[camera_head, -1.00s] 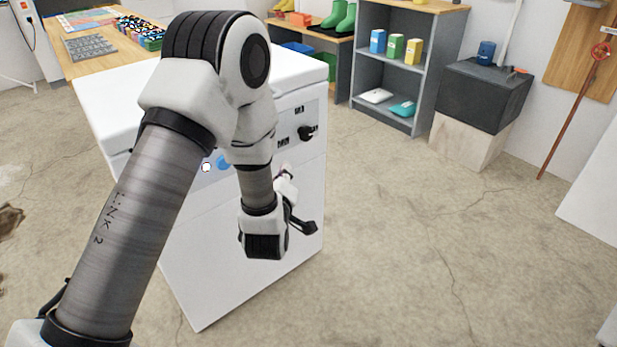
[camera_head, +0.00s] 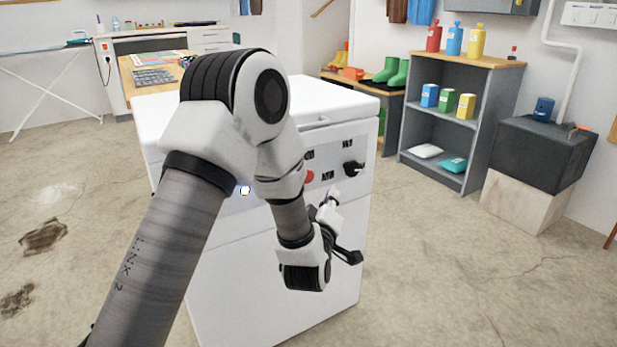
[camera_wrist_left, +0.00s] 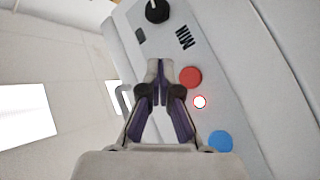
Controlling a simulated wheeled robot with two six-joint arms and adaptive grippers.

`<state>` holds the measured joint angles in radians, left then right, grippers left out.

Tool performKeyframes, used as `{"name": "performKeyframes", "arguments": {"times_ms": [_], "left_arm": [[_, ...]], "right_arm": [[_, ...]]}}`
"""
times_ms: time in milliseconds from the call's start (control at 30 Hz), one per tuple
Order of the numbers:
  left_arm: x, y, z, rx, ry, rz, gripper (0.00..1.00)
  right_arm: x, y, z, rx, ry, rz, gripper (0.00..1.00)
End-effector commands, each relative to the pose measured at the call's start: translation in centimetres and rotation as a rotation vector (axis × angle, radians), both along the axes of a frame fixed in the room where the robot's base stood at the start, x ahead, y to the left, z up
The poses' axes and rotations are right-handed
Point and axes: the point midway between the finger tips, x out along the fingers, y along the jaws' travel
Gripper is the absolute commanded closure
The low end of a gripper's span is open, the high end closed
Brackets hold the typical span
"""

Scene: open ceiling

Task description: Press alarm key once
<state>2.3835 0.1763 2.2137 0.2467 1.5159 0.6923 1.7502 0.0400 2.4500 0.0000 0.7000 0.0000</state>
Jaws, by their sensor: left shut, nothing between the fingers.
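A white chest-like machine (camera_head: 270,270) stands in front of me with a control panel on its front. A red round button (camera_head: 309,176) shows there, and again in the left wrist view (camera_wrist_left: 190,77). A blue round button (camera_wrist_left: 221,141) shows in the wrist view and is hidden behind my arm in the head view. A small white light with a coloured ring (camera_wrist_left: 200,102) lies between them. No button is readably labelled as an alarm. My left gripper (camera_wrist_left: 160,68) is shut and empty, its tips beside the red button in the picture; contact cannot be told.
A black knob (camera_head: 353,168) sits on the panel's right. A grey shelf (camera_head: 440,140) with bottles and boxes, a dark box (camera_head: 540,150) on a pale block, and a wooden bench (camera_head: 160,75) stand behind. The floor right of the machine is clear.

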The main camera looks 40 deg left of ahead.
Motion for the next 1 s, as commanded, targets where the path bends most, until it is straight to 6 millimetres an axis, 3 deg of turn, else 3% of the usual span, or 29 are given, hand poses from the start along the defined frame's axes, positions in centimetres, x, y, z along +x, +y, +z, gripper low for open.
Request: {"name": "performKeyframes", "arguments": {"times_ms": [200, 433, 1000], "left_arm": [[1.2, 3.2, 0.2, -0.003, -0.002, 0.005, 1.0], [2.2, 5.6, 0.1, -0.001, 0.0, 0.003, 1.0], [2.5, 6.0, 0.0, 0.002, 0.0, 0.001, 1.0]], "right_arm": [[0.0, 0.0, 0.9, 0.0, 0.0, 0.0, 0.74], [0.0, 0.0, 1.5, 0.0, 0.0, 0.0, 0.74], [0.0, 0.0, 1.5, 0.0, 0.0, 0.0, 0.74]]}}
